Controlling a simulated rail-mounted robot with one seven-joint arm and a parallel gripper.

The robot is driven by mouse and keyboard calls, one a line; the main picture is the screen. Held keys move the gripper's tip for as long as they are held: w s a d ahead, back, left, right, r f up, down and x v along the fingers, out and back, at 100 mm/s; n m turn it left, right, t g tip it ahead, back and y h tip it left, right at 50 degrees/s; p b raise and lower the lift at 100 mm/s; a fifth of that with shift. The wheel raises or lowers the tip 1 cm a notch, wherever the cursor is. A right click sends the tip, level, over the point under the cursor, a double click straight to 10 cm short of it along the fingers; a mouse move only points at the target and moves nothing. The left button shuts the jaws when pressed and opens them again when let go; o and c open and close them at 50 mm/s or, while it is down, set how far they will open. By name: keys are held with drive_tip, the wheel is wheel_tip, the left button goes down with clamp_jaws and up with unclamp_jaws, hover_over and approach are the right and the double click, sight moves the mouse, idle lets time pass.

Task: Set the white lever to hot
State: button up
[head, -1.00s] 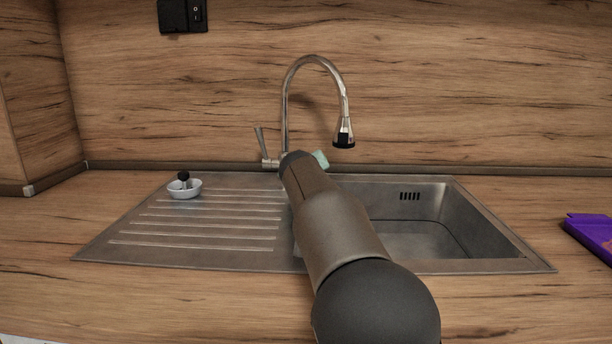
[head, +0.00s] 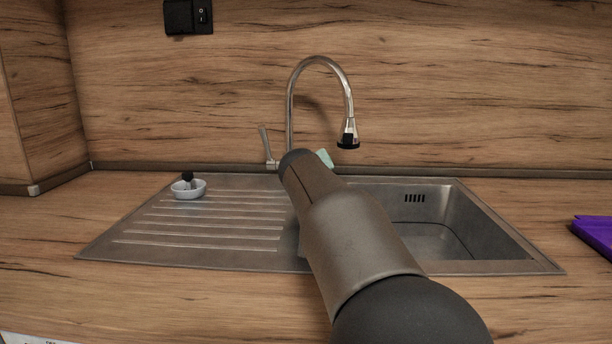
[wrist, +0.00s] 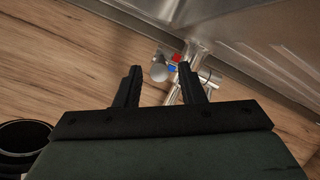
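The tap's lever (head: 267,144) stands nearly upright, leaning slightly left, at the left of the chrome tap (head: 290,110) in the head view. It looks grey rather than clearly white. In the wrist view a rounded pale-grey end, seemingly the lever (wrist: 158,71), shows between the fingertips, beside red and blue marks (wrist: 174,63) on the tap body. My gripper (wrist: 160,66) is open, its two black fingers apart on either side of that end. I cannot tell whether either finger touches it. In the head view my arm hides the fingers and the tap's foot.
The steel sink (head: 500,235) has its basin on the right and a ribbed drainer on the left. A purple object (head: 592,235) lies at the right edge. A black switch box (head: 188,16) is on the splashback.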

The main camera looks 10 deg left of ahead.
drive_tip(key=b+v, duration=0.2)
drive_tip(key=v, duration=1)
drive_tip(key=shift+s+d, duration=0.1)
